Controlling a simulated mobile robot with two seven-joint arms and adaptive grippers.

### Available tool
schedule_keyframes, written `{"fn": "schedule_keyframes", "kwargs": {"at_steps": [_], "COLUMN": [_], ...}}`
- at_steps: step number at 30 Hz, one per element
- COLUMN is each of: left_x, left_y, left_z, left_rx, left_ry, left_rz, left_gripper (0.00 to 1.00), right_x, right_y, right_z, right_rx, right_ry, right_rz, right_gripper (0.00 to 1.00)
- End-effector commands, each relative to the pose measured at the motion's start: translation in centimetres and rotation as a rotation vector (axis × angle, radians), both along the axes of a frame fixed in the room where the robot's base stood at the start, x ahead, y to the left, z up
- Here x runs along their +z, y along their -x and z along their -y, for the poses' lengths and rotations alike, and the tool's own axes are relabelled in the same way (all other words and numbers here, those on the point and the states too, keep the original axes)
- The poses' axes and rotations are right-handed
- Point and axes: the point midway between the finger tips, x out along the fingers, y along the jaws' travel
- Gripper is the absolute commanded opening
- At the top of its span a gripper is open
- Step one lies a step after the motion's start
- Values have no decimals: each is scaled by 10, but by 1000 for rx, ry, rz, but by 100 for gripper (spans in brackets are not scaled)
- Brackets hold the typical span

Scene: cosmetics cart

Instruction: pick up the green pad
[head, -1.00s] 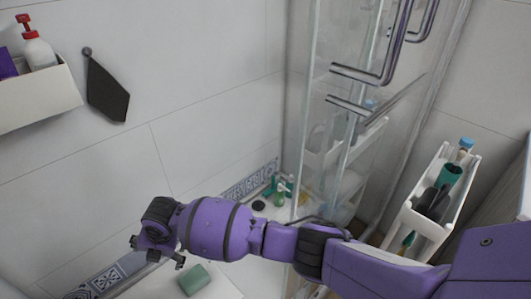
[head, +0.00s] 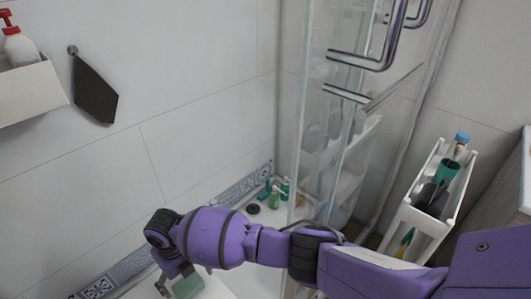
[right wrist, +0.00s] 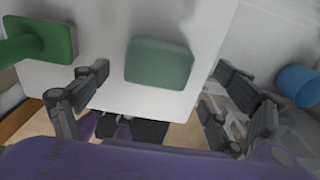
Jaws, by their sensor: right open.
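The green pad (head: 187,286) is a rounded block lying on a white surface at the bottom of the head view, partly hidden by my right gripper. In the right wrist view the pad (right wrist: 159,63) lies flat between and a little beyond my right gripper's fingertips. My right gripper (right wrist: 158,75) is open and empty, with a finger on each side of the pad and gaps between. In the head view my right gripper (head: 172,277) is over the pad. My left gripper is not in view.
A green object with a handle (right wrist: 38,38) is left of the pad in the right wrist view, and a blue cup-like thing (right wrist: 297,86) is at the right. Green bottles (head: 277,195) stand by the glass shower door (head: 318,130). A white cart (head: 432,205) holds bottles.

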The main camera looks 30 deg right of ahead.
Motion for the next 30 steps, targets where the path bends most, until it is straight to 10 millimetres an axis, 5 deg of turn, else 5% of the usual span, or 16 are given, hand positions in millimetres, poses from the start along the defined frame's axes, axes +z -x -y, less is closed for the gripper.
{"fn": "schedule_keyframes", "kwargs": {"at_steps": [8,17,27,30], "left_x": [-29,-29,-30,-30], "left_y": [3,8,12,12], "left_z": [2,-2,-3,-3], "left_rx": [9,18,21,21], "left_ry": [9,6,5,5], "left_rz": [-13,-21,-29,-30], "left_gripper": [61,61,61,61], "right_x": [-40,-40,-40,-40], "right_y": [-1,-3,-2,-2], "right_z": [-4,-4,-4,-4], "right_rx": [0,0,0,0], "right_ry": [-1,-2,0,0], "right_rz": [0,5,4,4], "right_gripper": [88,88,44,40]}}
